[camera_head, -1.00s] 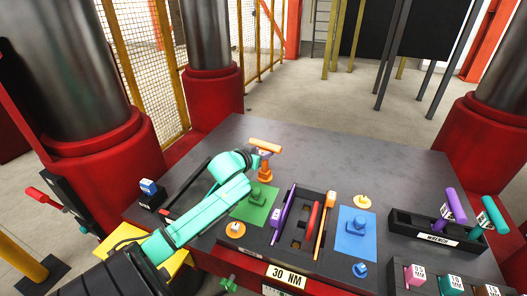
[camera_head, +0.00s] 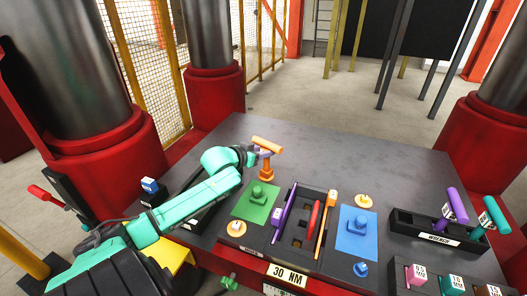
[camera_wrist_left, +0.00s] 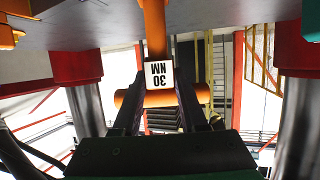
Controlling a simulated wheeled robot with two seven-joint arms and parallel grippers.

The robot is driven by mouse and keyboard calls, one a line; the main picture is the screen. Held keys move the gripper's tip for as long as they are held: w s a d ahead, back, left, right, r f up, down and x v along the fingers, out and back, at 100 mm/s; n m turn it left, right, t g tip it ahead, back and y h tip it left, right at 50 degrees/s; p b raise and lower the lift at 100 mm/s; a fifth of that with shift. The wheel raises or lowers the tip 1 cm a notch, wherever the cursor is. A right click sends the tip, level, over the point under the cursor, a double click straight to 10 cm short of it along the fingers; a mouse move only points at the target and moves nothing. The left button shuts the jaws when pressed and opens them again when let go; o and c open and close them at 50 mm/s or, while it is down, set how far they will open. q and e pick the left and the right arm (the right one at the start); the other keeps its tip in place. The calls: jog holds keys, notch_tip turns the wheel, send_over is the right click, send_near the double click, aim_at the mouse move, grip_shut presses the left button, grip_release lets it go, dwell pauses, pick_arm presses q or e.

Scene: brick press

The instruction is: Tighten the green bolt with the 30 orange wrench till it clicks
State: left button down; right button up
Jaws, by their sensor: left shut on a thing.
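The 30 orange wrench (camera_head: 267,173) is upright behind the green plate, with its crossbar on top. My left gripper (camera_head: 254,156) is shut on it. In the left wrist view the fingers (camera_wrist_left: 160,108) straddle the orange wrench (camera_wrist_left: 154,28) at its crossbar, below the white "30 NM" label. I cannot tell whether its lower end touches the table. The green bolt (camera_head: 257,191) stands on the green plate (camera_head: 243,209), in front of the wrench and apart from it. My right gripper is not in view.
A black tray (camera_head: 292,241) with purple, red and orange tools lies right of the green plate. Beyond it is a blue plate (camera_head: 357,245) with a blue bolt. A wrench rack (camera_head: 402,229) stands at the right. The table's back (camera_head: 340,160) is clear.

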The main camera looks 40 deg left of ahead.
pick_arm(q)
jog(key=shift+r, duration=0.15)
jog(key=shift+r, duration=3)
jog(key=shift+f, duration=0.1)
